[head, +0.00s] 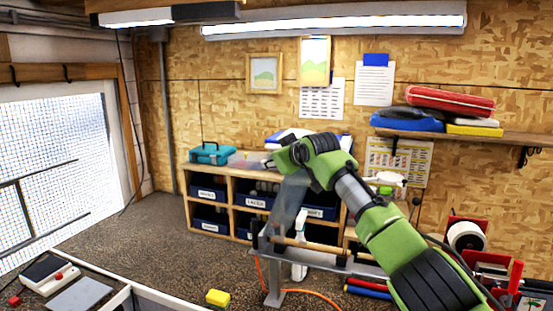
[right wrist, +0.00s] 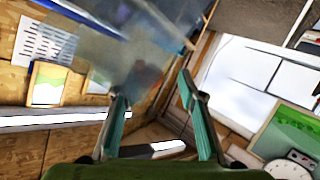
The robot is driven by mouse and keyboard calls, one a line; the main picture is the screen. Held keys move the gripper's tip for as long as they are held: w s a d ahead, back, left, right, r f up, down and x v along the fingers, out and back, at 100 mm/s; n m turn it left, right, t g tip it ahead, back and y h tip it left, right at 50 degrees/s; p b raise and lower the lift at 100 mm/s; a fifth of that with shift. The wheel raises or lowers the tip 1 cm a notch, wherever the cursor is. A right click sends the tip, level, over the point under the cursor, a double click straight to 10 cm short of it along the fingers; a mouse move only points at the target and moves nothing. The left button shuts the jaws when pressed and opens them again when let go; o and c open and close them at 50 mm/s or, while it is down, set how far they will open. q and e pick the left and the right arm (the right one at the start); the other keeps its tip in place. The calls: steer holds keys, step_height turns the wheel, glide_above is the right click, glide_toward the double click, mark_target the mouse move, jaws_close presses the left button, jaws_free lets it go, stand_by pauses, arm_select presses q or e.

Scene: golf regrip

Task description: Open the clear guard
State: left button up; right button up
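The clear guard (head: 287,207) is a see-through, greyish panel standing steeply tilted over a grey metal stand (head: 305,253) in the head view. A rod lies across the stand. In the right wrist view the guard (right wrist: 135,50) fills the upper middle as a hazy sheet. My right gripper (right wrist: 150,84) has its two teal fingers apart, with nothing clearly between them. The guard is just beyond the fingertips; I cannot tell whether they touch it. In the head view my green right arm reaches in from the right, its wrist at the guard's top. My left gripper is not in view.
A wooden shelf unit with blue bins (head: 208,194) stands behind the guard. A wall shelf (head: 470,133) holds folded cloths and cases. Red frames with a white roll (head: 466,236) stand at right. A yellow block (head: 218,297) is at the front.

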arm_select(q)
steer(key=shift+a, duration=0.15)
arm_select(e)
steer(key=shift+d+f, duration=0.1)
steer(key=shift+f, duration=0.25)
steer(key=shift+s+d+r, duration=0.4)
steer(key=shift+s+d, duration=0.15)
steer(key=shift+s, duration=0.15)
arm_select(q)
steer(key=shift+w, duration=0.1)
arm_select(e)
steer(key=v, duration=1)
steer(key=shift+s+a+r, duration=0.2)
steer(key=shift+r, duration=0.1)
